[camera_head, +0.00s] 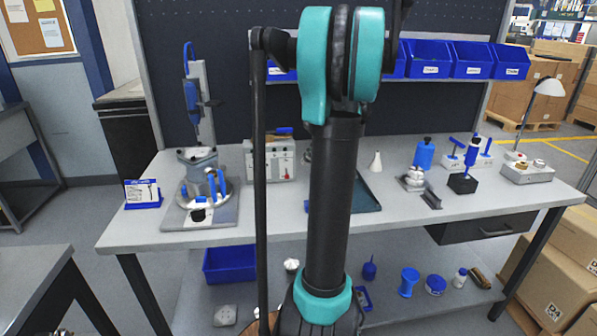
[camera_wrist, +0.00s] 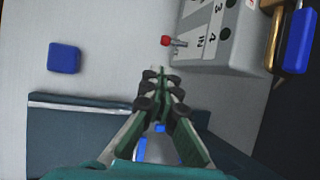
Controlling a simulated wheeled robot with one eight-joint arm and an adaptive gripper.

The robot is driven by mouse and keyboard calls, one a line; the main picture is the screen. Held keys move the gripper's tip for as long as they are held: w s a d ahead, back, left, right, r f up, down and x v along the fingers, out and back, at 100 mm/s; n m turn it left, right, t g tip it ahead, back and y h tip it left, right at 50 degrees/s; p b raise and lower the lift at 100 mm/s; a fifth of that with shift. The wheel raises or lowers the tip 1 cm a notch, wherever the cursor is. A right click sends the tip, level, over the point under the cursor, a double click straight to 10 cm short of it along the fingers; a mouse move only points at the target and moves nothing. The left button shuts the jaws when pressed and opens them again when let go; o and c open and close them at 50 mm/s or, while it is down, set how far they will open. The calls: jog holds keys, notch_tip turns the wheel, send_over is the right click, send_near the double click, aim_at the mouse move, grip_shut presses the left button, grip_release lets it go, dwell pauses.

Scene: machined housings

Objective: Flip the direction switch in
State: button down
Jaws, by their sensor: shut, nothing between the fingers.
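The grey switch box (camera_wrist: 222,45) shows at the upper right of the wrist view, with the marks "3", "4" and "IN" on its face. A small lever with a red tip (camera_wrist: 166,41) sticks out from that face beside the "IN" mark. My gripper (camera_wrist: 158,74) is shut and empty, its fingertips a little below the red tip in the picture and apart from it. In the head view a pale box with red parts (camera_head: 279,163) stands on the bench, partly behind my arm. My gripper is hidden there.
A blue block (camera_wrist: 64,58) lies on the pale surface in the wrist view. A dark teal tray (camera_wrist: 75,108) is below it. In the head view a clamp stand (camera_head: 198,160) is at left, and a white bottle (camera_head: 376,161) and blue-handled tools are at right.

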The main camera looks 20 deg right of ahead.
jog(key=x, duration=0.9)
jog(key=shift+w+a+f, duration=0.1)
jog(key=shift+a+f, duration=0.05)
jog(key=shift+f, duration=0.1)
jog(key=shift+r+g, duration=0.3)
jog(key=shift+g, duration=0.4)
jog(key=shift+w+r, duration=0.1)
jog(key=shift+r, duration=1.1)
dwell(0.4)
jog(key=shift+r, duration=0.7)
jog(key=v, duration=1.2)
jog(key=shift+d, duration=0.35)
jog(key=shift+f, duration=0.15)
